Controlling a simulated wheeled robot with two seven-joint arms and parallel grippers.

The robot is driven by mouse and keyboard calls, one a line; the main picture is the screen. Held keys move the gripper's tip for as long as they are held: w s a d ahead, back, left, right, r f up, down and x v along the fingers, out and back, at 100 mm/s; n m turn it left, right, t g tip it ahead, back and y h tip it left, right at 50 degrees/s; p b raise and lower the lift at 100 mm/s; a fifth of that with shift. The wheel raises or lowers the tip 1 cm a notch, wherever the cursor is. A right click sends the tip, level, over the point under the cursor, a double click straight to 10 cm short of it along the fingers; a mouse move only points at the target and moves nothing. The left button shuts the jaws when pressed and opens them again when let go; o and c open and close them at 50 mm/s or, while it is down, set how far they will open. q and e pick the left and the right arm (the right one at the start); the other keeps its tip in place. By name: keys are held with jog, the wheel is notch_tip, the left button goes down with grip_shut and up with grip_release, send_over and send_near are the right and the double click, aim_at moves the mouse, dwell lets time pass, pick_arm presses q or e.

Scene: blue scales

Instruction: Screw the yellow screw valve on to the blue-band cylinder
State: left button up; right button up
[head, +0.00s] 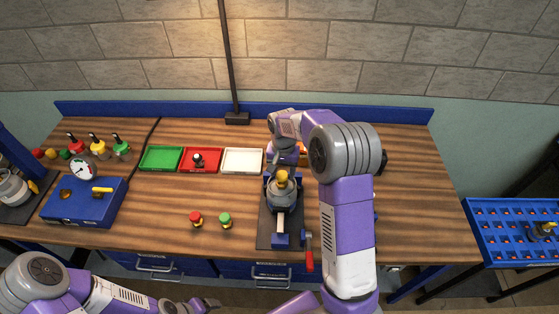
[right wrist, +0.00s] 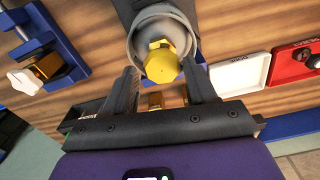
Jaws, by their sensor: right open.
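The yellow screw valve (head: 282,176) is at the top of a grey cylinder (head: 282,197) standing in a vise (head: 280,240) on the workbench. I cannot tell whether its thread is engaged, and no blue band shows clearly. In the right wrist view, the yellow valve (right wrist: 161,63) sits over the cylinder's grey rim (right wrist: 140,22). My right gripper (head: 283,162) is just behind the valve. Its fingers show apart and empty in the right wrist view (right wrist: 165,80), with the valve just beyond them. My left gripper (head: 203,305) is low at the front edge, its fingers unclear.
Green (head: 161,158), red (head: 201,160) and white (head: 242,161) trays lie left of the vise. A red valve (head: 196,219) and a green valve (head: 225,220) stand in front. A blue box with a gauge (head: 85,203) is at left.

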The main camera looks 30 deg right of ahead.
aim_at(282, 174)
jog(key=shift+w+f, duration=0.15)
jog(key=shift+f, duration=2.45)
